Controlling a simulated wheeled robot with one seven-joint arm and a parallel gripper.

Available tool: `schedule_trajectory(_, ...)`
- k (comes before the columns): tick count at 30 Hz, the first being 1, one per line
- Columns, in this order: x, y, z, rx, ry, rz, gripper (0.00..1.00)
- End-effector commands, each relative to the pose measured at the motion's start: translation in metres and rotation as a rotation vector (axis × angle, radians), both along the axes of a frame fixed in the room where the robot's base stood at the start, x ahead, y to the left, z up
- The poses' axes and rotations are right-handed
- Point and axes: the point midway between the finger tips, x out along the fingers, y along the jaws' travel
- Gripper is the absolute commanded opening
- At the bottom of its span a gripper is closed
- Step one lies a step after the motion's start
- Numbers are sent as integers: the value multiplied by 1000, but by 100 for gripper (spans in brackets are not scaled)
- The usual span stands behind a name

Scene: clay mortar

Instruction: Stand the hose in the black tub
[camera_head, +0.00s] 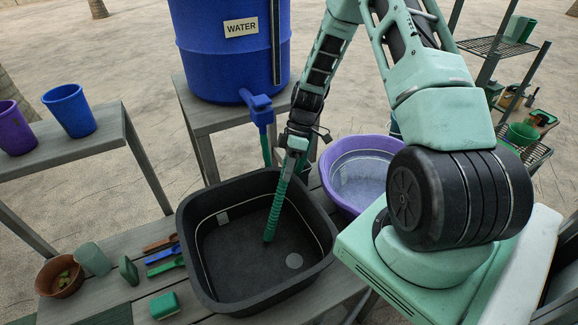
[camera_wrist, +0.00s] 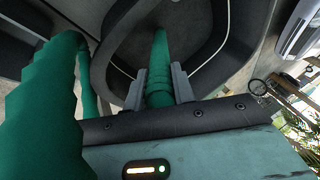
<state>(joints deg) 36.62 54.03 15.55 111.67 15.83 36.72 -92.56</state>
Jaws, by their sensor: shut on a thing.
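The green ribbed hose (camera_head: 277,205) hangs down from my gripper (camera_head: 294,143) into the black tub (camera_head: 190,225). Its lower end is over the tub's floor and seems to touch it. The hose leans slightly. My gripper is shut on the hose, above the tub's back rim. In the wrist view the hose (camera_wrist: 159,60) passes between the two fingers (camera_wrist: 160,88) toward the inside of the tub (camera_wrist: 118,60). Another length of green hose runs large along the left of the wrist view. The upper join of the hose is partly hidden behind my gripper.
A blue water barrel (camera_head: 225,60) with a blue tap (camera_head: 259,105) stands behind the tub. A purple basin (camera_head: 345,175) is to the tub's right. Scoops (camera_head: 163,254), green blocks (camera_head: 165,305) and a brown bowl (camera_head: 60,278) lie to its left.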

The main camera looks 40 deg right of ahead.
Motion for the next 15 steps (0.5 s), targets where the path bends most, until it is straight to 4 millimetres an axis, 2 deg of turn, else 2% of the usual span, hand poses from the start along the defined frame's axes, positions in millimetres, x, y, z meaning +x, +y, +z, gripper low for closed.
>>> schedule_trajectory(9,0,1,-1,0,0,0,7)
schedule_trajectory(10,0,1,-1,0,0,0,28)
schedule_trajectory(12,0,1,-1,0,0,0,47)
schedule_trajectory(13,0,1,-1,0,0,0,51)
schedule_trajectory(15,0,1,-1,0,0,0,51)
